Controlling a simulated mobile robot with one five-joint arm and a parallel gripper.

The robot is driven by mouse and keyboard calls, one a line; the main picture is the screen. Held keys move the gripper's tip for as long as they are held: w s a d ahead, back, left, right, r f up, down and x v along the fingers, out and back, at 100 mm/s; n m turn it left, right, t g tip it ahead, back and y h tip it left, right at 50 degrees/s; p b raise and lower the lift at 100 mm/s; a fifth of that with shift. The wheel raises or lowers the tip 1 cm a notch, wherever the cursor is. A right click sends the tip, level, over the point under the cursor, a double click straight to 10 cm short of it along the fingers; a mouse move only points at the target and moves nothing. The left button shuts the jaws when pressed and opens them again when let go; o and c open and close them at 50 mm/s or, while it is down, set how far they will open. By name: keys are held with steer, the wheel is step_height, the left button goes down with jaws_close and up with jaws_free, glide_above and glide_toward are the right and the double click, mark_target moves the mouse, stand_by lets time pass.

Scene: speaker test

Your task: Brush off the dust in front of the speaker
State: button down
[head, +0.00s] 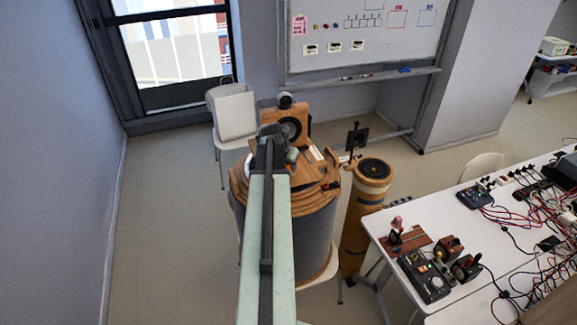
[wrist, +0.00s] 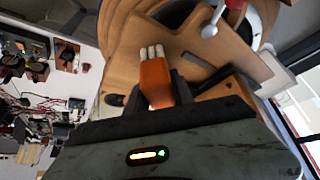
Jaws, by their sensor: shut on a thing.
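The speaker (head: 287,122) is a wooden box with a dark round cone, at the back of a round drum-like stand (head: 313,235). In the head view my gripper (head: 270,148) is just in front of it, largely hidden by my arm. In the wrist view my gripper (wrist: 160,92) is shut on an orange brush (wrist: 155,82) with pale bristles (wrist: 152,52). The bristles point away from my gripper, over a wooden surface (wrist: 195,50). I cannot tell whether they touch it. I cannot make out any dust.
A tall wooden cylinder (head: 358,225) with a dark round top stands to the right. A white table (head: 455,225) with electronics and cables is further right. A white chair (head: 232,115) stands behind at left. The floor at left is clear.

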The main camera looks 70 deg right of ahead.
mark_target(300, 169)
steer(key=shift+f+b, duration=0.85)
steer(key=shift+f, duration=0.1)
steer(key=shift+s+r, duration=0.1)
steer(key=shift+s+d, duration=1.35)
steer(key=shift+s, duration=0.15)
steer(key=shift+a, duration=0.1)
steer(key=shift+w+a, duration=0.65)
steer(key=shift+w, duration=0.15)
steer(key=shift+w+a, duration=0.6)
steer(key=shift+w, duration=0.2)
step_height(300, 169, up, 6)
steer(key=p, duration=0.6)
steer(key=shift+r, duration=0.15)
